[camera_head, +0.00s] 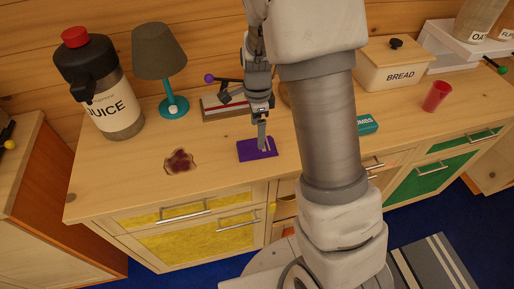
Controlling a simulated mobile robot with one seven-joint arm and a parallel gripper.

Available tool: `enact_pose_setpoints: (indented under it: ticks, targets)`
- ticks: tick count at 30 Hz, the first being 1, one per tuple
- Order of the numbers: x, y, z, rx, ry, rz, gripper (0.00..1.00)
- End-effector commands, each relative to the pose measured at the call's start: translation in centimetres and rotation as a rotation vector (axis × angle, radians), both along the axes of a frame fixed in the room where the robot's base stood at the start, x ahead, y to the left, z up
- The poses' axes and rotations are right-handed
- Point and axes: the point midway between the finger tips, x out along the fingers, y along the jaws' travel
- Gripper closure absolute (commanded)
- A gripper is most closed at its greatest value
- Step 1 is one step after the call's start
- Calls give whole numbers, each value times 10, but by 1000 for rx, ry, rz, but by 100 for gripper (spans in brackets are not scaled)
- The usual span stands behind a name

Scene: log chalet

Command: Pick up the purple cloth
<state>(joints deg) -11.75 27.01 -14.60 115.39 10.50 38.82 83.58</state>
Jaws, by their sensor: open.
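The purple cloth (250,152) lies flat on the wooden countertop, near the front edge and left of my arm. My gripper (263,146) points down over the cloth, with its fingertips at or just above the cloth's right part. The jaws are open, and I cannot tell whether the fingertips touch the cloth. The fingers hide a small piece of the cloth.
A dark red spill (180,161) lies left of the cloth. A juice jug (115,110) and a lamp (160,55) stand at the back left. A bread box (391,68), a red cup (436,96) and a teal box (367,124) are to the right.

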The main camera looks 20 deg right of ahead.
Motion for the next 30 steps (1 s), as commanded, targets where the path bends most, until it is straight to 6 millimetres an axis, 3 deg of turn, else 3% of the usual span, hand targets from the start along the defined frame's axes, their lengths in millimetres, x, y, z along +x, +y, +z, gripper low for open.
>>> enact_pose_setpoints:
  ticks: [3,8,18,27,30]
  targets:
    - [0,0,-15,0,2,-1,0]
    - [0,0,-24,0,1,-1,0]
    - [3,0,-68,0,1,-1,0]
    - [3,1,-72,0,0,0,0]
    - [3,1,-72,0,0,0,18]
